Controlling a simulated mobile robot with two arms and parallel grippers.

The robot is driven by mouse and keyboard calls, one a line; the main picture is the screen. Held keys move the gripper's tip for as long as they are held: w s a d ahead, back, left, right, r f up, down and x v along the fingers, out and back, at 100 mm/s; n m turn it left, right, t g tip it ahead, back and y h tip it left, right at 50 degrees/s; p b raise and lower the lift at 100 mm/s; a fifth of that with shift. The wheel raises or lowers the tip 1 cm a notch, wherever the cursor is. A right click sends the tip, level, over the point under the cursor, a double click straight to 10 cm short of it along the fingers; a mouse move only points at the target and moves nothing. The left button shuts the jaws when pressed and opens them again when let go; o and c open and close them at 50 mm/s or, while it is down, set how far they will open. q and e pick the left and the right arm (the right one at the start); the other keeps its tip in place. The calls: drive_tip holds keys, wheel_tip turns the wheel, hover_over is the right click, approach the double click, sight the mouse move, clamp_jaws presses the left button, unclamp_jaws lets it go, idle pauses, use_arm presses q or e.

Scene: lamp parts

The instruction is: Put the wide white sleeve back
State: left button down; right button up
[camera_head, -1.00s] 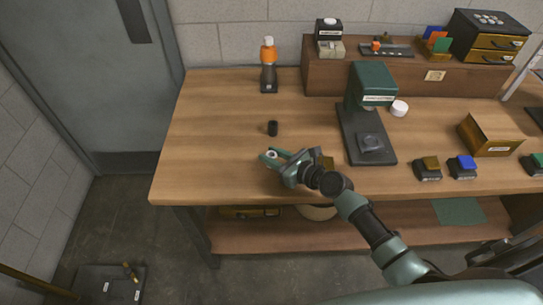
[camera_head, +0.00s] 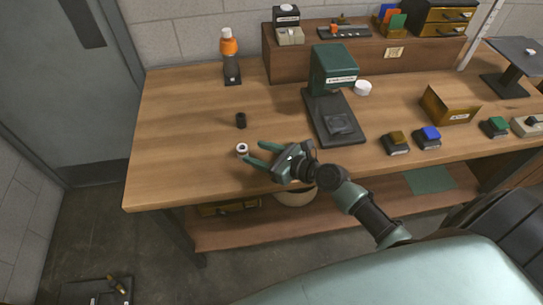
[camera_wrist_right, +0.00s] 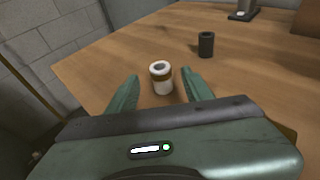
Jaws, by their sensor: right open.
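The white sleeve (camera_head: 242,150) stands upright on the wooden table near its front left part. In the right wrist view it is a short white cylinder (camera_wrist_right: 162,78) with a dark hole in its top and a brownish band. My right gripper (camera_head: 252,153) is open and empty, low over the table. Its fingers point left toward the sleeve, which sits just beyond the fingertips. In the right wrist view the sleeve appears centred between the two fingers (camera_wrist_right: 160,84), with gaps on both sides. My left gripper is not in view.
A black cylinder (camera_head: 241,120) stands just behind the sleeve. A green press-like device (camera_head: 332,72) stands to the right. The table's left part is clear.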

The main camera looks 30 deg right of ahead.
drive_tip(key=v, duration=0.5)
drive_tip(key=shift+s+d+r, duration=0.1)
drive_tip(key=shift+s, duration=0.1)
